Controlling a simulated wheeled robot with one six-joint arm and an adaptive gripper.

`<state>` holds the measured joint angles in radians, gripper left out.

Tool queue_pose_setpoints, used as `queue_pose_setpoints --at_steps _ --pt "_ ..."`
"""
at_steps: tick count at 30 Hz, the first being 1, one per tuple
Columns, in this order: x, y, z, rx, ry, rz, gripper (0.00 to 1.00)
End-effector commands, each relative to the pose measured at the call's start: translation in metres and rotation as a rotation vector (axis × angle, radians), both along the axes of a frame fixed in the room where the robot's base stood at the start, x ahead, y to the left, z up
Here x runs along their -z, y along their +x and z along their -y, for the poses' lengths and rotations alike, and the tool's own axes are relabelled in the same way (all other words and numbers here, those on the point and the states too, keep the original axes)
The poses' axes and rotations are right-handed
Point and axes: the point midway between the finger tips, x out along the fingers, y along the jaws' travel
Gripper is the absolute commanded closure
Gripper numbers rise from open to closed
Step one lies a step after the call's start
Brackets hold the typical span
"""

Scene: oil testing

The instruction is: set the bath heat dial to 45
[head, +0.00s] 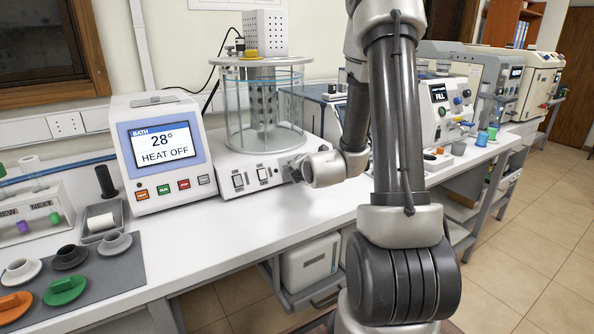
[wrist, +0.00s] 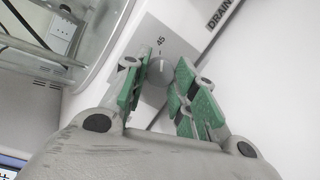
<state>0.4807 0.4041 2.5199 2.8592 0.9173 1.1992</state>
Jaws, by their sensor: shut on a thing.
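The bath heat dial (wrist: 161,72) is a small round grey knob on the white front panel of the bath base. A printed "45" (wrist: 161,41) sits beside it in the wrist view, and a pale mark on the knob appears to point roughly toward it. My gripper (wrist: 160,82) has its green-padded fingers on both sides of the knob and is shut on it. In the head view my wrist (head: 325,169) is at the right of the bath base (head: 232,183) and hides the dial. The bath display (head: 164,147) reads 28° and HEAT OFF.
A glass bath vessel (head: 235,108) stands on the base, close above my wrist. Two switches (head: 249,177) are left of my wrist. A "DRAIN" label (wrist: 221,14) is near the dial. Other instruments (head: 443,105) stand to the right. The bench front (head: 300,210) is clear.

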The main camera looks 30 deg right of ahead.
Motion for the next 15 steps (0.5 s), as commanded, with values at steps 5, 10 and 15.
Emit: queue_pose_setpoints --at_steps 5,10,15 --pt "0.0000 -0.0002 0.0013 0.004 0.000 0.000 0.56" --pt "0.0000 -0.0001 0.0009 0.002 0.000 0.000 0.50" --pt "-0.0007 -0.0001 0.0007 0.002 -0.001 0.001 0.50"
